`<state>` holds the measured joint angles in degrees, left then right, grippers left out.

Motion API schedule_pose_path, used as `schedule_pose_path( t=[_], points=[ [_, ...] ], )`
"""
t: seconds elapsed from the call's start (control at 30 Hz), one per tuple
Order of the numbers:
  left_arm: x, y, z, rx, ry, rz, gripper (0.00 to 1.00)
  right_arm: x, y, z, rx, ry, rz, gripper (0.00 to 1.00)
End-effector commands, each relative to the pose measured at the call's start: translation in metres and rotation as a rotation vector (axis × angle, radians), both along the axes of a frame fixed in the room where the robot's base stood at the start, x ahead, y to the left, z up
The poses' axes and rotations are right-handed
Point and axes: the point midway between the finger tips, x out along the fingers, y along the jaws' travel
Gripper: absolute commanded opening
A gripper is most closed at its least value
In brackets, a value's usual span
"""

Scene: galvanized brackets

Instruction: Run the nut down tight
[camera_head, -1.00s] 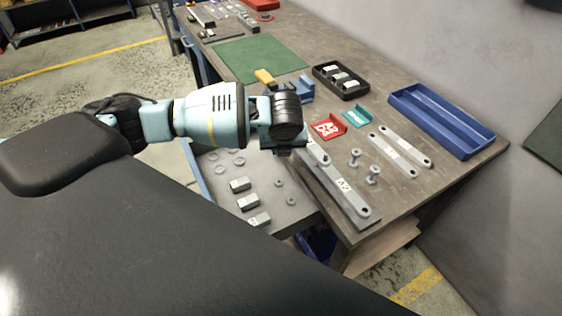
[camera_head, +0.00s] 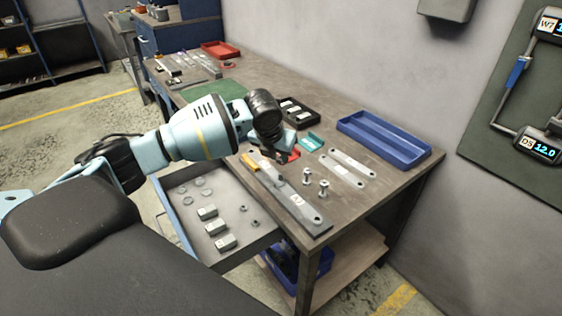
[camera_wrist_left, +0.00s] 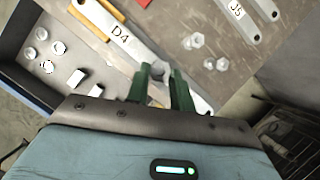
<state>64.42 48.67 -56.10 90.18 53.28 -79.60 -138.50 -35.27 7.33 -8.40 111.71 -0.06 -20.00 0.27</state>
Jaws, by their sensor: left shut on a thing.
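The long grey bracket (camera_head: 297,205) lies along the near edge of the bench, and in the wrist view its bar (camera_wrist_left: 105,25) carries a D4 label. A small grey raised piece (camera_head: 280,181) shows on the bracket. My left gripper (camera_head: 283,158) is over the bench just behind the bracket; its fingertips are hard to make out there. In the left wrist view its green fingers are closed around a small grey piece that looks like the nut (camera_wrist_left: 157,70), seen against the bracket. Whether it touches a bolt is unclear. My right gripper is not in view.
Two upright bolts (camera_head: 323,187) stand right of the bracket, near two flat bars (camera_head: 342,172). A blue tray (camera_head: 383,143) and a black tray (camera_head: 300,111) stand behind. An open drawer (camera_head: 225,258) holds blocks, rings and nuts. Tools hang on the wall panel (camera_head: 490,85).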

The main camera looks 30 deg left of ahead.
Motion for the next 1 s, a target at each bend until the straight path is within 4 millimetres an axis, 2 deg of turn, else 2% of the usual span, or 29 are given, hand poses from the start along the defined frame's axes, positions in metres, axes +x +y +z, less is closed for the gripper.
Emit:
schedule_pose_path(
  t=[0.47,0.73,1.0],
  points=[
    [0.0,0.0,-0.006,0.001,0.001,-0.004,0.01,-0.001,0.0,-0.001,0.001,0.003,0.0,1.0],
    [0.0,0.0,-0.022,0.001,0.002,-0.004,0.01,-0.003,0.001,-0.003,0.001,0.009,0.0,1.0],
    [0.0,0.001,-0.042,0.001,0.004,-0.003,0.01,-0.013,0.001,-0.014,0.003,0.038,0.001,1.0]
  ],
)
